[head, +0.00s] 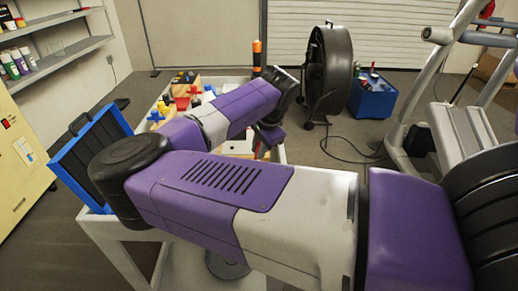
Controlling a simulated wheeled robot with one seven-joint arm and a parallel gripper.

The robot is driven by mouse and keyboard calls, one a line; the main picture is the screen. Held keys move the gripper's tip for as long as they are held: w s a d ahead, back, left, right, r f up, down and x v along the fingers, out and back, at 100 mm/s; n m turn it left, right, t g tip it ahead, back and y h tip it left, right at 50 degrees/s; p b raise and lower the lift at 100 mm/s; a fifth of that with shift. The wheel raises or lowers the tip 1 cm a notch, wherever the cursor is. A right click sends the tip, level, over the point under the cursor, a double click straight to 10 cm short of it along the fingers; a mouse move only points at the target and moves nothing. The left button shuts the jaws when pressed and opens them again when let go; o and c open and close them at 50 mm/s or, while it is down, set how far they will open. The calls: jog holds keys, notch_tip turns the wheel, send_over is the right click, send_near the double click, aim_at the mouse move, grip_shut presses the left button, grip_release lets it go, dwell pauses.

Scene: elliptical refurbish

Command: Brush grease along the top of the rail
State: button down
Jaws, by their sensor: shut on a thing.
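My gripper (269,137) shows only in part, below the far end of my arm, over the right side of the white cart (120,240). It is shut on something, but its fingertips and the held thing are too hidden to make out. A narrow red piece shows close to it. I cannot make out a grease brush. A grey elliptical machine (398,125) stands on the floor at the right, with handles and a broad grey part. I cannot tell which part is the rail; my arm covers much of the cart and part of the machine.
Several small coloured items crowd the cart's far side. A blue-framed black case (92,150) stands at the cart's left. Behind are a black drum fan (331,70), a blue box (372,98) and a cable on the floor (342,148). Shelves (62,58) line the left wall.

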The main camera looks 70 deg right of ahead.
aim_at(259, 142)
jog(key=shift+r+p, duration=2.6)
jog(key=shift+r, duration=0.6)
